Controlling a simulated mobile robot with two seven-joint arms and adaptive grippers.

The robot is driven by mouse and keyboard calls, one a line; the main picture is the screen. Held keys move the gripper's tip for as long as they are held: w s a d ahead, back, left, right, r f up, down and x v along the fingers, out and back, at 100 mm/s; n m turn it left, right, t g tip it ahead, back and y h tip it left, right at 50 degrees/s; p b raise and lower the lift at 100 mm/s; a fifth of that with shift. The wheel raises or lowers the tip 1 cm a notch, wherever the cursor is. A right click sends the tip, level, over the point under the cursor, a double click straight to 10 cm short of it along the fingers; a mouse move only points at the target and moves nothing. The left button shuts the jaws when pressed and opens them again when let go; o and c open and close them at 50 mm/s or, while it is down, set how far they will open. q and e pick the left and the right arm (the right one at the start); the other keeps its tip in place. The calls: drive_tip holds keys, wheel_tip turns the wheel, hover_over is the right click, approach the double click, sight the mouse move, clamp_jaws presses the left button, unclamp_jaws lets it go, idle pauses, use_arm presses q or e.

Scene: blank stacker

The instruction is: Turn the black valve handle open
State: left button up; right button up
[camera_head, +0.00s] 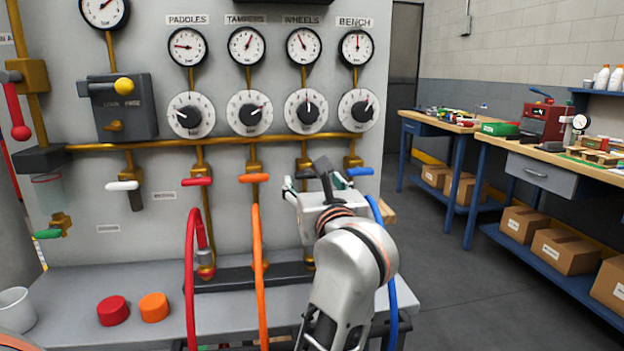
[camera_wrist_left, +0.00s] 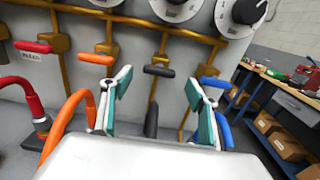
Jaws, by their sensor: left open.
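The black valve handle (camera_wrist_left: 158,71) lies crosswise on its brass pipe, between the orange handle (camera_wrist_left: 95,59) and the blue handle (camera_wrist_left: 214,82) in the left wrist view. In the head view the black handle (camera_head: 303,174) is partly hidden by my left gripper (camera_head: 314,185). In the wrist view my left gripper (camera_wrist_left: 160,88) is open and empty, its two teal-padded fingers spread. The handle shows beyond the fingertips, in line with the gap and apart from both fingers. My right gripper is in neither view.
A red hose (camera_head: 190,270), an orange hose (camera_head: 258,270) and a blue hose (camera_head: 392,300) rise from the ledge around my left arm. A black hose end (camera_wrist_left: 151,122) shows between the fingers. Red (camera_head: 113,310) and orange (camera_head: 154,307) caps sit on the ledge.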

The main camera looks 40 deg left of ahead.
sight(309, 176)
use_arm(q)
drive_tip(key=x, duration=0.5)
drive_tip(key=shift+f+b, duration=0.15)
drive_tip(key=shift+b, duration=0.25)
drive_tip(key=shift+w+a, duration=0.3)
drive_tip(key=shift+a, duration=0.1)
drive_tip(key=c, duration=1.1)
